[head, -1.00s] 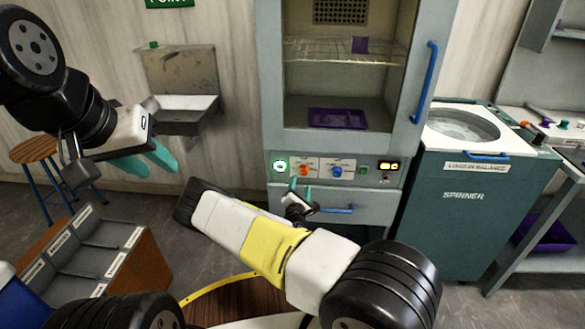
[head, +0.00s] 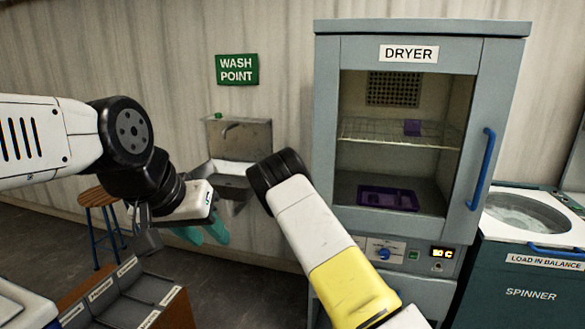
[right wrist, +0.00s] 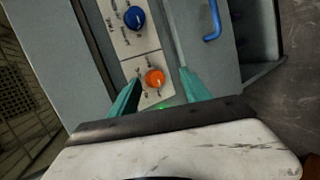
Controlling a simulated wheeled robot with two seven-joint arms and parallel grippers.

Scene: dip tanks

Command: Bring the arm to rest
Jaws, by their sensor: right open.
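My left gripper (head: 203,235) hangs in front of the wash point with its two teal fingers apart and nothing between them. My right arm (head: 338,265), white and yellow, rises in front of the dryer (head: 487,110); its gripper is not seen in the head view. In the right wrist view my right gripper (right wrist: 159,78) is open and empty. Its teal fingers stand either side of the orange knob (right wrist: 154,77) on the dryer panel; I cannot tell whether they touch it. A blue knob (right wrist: 134,17) is beyond; it also shows in the head view (head: 384,254).
A purple tray (head: 388,197) lies inside the dryer. The spinner (head: 530,285) stands at the right. A metal sink (head: 228,172), a stool (head: 97,198) and a labelled divided bin (head: 176,318) are at the left. Some floor between bin and dryer is clear.

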